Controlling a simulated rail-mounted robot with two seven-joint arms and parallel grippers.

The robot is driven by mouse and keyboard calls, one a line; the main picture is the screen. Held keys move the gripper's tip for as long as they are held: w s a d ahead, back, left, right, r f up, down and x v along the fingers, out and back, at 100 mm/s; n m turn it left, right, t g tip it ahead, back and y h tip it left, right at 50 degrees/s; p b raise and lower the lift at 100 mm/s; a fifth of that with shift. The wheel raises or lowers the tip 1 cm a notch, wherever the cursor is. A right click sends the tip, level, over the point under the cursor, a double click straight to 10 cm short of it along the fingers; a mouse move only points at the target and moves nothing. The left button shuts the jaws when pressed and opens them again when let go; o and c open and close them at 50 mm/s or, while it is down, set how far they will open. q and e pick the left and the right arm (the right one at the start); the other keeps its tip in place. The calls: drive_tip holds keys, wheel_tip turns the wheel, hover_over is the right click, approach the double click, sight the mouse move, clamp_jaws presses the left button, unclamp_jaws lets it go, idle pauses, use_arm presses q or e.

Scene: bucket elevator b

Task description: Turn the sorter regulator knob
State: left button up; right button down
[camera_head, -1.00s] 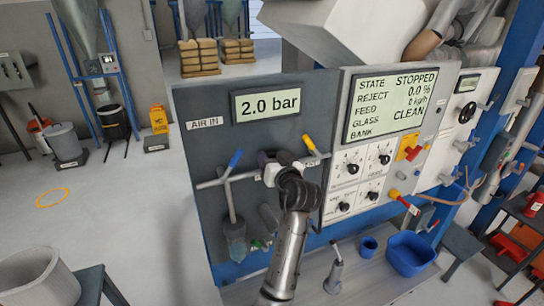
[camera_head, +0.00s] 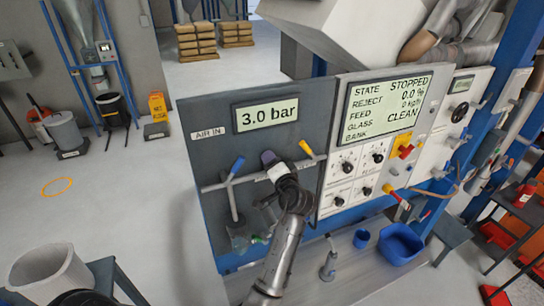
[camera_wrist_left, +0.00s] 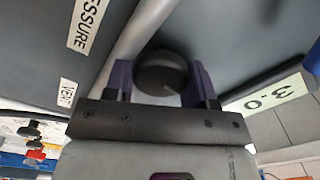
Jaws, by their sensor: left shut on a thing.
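The regulator knob (camera_wrist_left: 161,72) is a dark round knob with a pale mark line on its face, in the middle of the left wrist view. My left gripper (camera_wrist_left: 162,82) is shut on it, one purple-grey finger on each side. In the head view my left gripper (camera_head: 271,164) is at the pipe on the grey panel (camera_head: 215,155) and hides most of the knob. The pressure display (camera_head: 266,114) above it reads 3.0 bar. My right gripper is in neither view.
A blue-handled valve (camera_head: 237,166) and a yellow-handled valve (camera_head: 307,148) stand close on either side of the gripper. A control panel (camera_head: 383,115) reading STOPPED is to the right. A blue bin (camera_head: 402,243) sits on the bench below.

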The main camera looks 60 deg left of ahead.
use_arm(q)
drive_tip(key=shift+r+m+p, duration=0.1)
drive_tip(key=shift+m+p, duration=0.9)
drive_tip(key=shift+m, duration=0.2)
drive_tip(key=shift+m+p, duration=0.3)
drive_tip(key=shift+m, duration=0.2)
drive_tip(key=o, duration=0.9)
drive_tip(key=shift+f, duration=0.2)
